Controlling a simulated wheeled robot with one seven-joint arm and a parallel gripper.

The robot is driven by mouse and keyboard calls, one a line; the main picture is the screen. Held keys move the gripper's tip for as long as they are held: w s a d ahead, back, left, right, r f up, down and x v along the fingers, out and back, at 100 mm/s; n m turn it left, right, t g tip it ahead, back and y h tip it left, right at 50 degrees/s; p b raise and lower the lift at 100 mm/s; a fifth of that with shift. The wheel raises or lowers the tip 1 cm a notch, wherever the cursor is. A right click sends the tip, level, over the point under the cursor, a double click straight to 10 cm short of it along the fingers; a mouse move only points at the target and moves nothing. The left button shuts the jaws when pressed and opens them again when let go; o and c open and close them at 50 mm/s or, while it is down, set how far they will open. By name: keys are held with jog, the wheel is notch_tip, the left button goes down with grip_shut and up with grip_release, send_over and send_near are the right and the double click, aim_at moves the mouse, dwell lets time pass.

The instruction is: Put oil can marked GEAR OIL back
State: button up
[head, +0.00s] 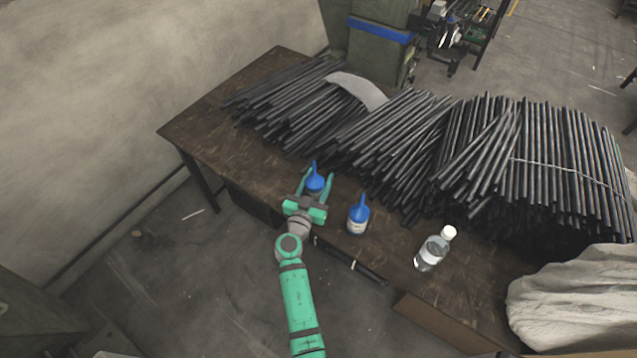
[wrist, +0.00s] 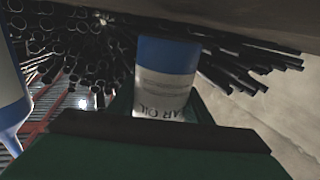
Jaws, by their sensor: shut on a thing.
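The oil can (head: 314,185) is blue with a pointed spout, and my gripper (head: 315,182) is shut on it near the table's front edge. In the wrist view the held can (wrist: 167,75) has a white label whose visible letters read "AR OIL".
The brown wooden table (head: 215,125) has free room at its left end. Several dark metal rods (head: 390,140) cover its back and right. A pale cloth (head: 575,300) lies at the right edge.

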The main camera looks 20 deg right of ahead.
jog(key=shift+a+f, duration=0.1)
jog(key=shift+f, duration=0.95)
jog(key=o, duration=1.2)
jog(key=shift+f, duration=0.15)
jog(key=shift+o, duration=0.2)
